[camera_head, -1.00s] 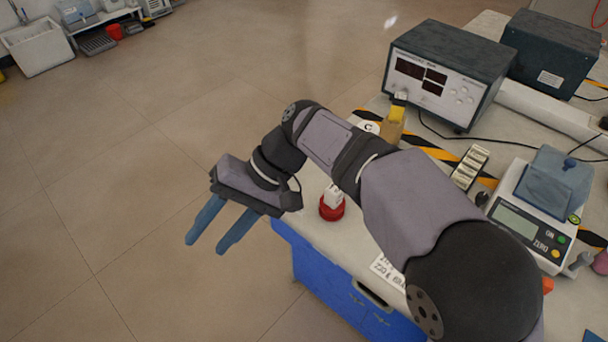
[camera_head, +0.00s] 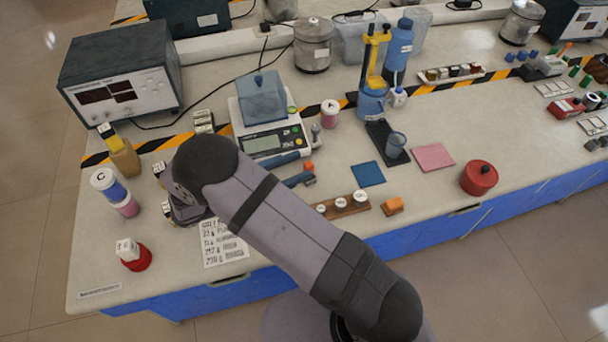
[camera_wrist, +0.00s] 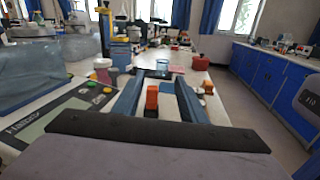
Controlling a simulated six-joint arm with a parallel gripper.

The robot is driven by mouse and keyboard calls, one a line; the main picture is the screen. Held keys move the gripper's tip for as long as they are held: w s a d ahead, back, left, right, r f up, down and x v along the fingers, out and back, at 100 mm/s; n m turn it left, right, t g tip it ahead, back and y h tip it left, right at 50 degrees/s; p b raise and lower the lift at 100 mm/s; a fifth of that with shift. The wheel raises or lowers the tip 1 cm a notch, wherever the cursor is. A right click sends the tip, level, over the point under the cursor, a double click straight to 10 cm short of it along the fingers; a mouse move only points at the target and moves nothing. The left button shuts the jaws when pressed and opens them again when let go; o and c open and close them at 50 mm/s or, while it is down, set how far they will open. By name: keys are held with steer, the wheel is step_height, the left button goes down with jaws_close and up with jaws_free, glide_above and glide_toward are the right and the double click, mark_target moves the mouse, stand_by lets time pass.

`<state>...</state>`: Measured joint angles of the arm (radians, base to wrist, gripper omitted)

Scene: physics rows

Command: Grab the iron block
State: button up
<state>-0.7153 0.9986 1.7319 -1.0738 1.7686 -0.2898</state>
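I cannot tell for sure which piece is the iron block; no label that I can read names it. My gripper (camera_head: 298,168) is low over the table in front of the scale, its two blue fingers pointing right. In the wrist view my gripper (camera_wrist: 158,88) is open, with a gap between the fingers. A small orange block (camera_head: 309,166) is at the fingertips; in the wrist view the orange block (camera_wrist: 152,97) appears between the fingers, with no visible grip. Several small labelled blocks (camera_head: 203,122) stand left of the scale. My arm hides part of the table.
The scale (camera_head: 265,141) with its blue-grey cover is close behind my gripper. A wooden weight holder (camera_head: 345,206), an orange piece (camera_head: 392,206) and a blue pad (camera_head: 368,173) lie to the right. A red pot (camera_head: 479,178) stands farther right. Bottles and cups stand at the left.

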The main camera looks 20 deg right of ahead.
mark_target(305, 169)
steer(key=shift+n, duration=0.4)
steer(key=f, duration=0.1)
steer(key=w+f, duration=0.1)
steer(key=d+f, duration=0.1)
steer(key=f, duration=0.1)
steer(key=shift+w+f+b, duration=0.1)
steer(key=shift+w+b, duration=0.15)
steer(key=shift+b, duration=0.1)
steer(key=shift+w+d+p, duration=0.15)
steer(key=shift+d+p, duration=0.25)
steer(key=shift+d, duration=0.4)
steer(key=shift+w+d+p, duration=0.1)
steer(key=shift+d+p, duration=0.3)
steer(key=shift+d, duration=0.4)
steer(key=shift+w+d+p, duration=0.2)
steer(key=shift+d+p, duration=0.2)
steer(key=shift+d, duration=0.65)
steer(key=shift+w+d+p, duration=0.15)
steer(key=shift+d+p, duration=0.2)
steer(key=shift+d, duration=0.65)
steer(key=shift+c, duration=0.5)
jaws_close()
